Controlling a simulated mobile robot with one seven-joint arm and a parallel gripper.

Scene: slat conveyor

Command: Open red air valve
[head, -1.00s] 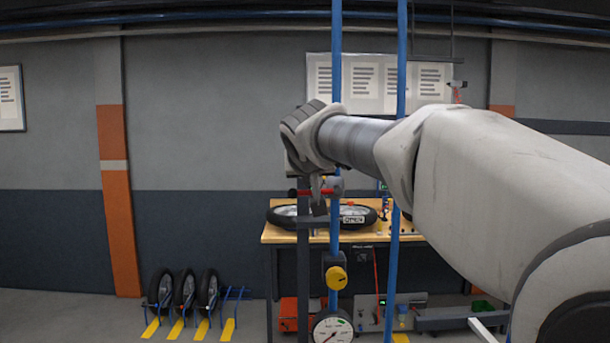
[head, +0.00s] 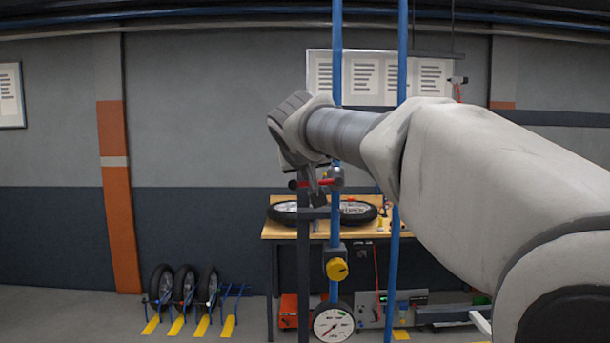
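The red valve handle (head: 322,183) sits at the valve on the left vertical blue pipe (head: 337,130). It shows as a short, roughly level bar with a dark round end at left, lying across the pipe. My gripper (head: 318,196) hangs down from my wrist at the handle, its finger overlapping the bar in this view. I cannot tell if it touches or grips the bar, and the finger gap is hidden.
Below on the same pipe are a yellow knob (head: 337,269) and a round dial gauge (head: 333,323). A second blue pipe (head: 401,55) runs behind my arm. A workbench (head: 290,232) with wheels stands behind. Several wheels (head: 185,284) are racked on the floor at left.

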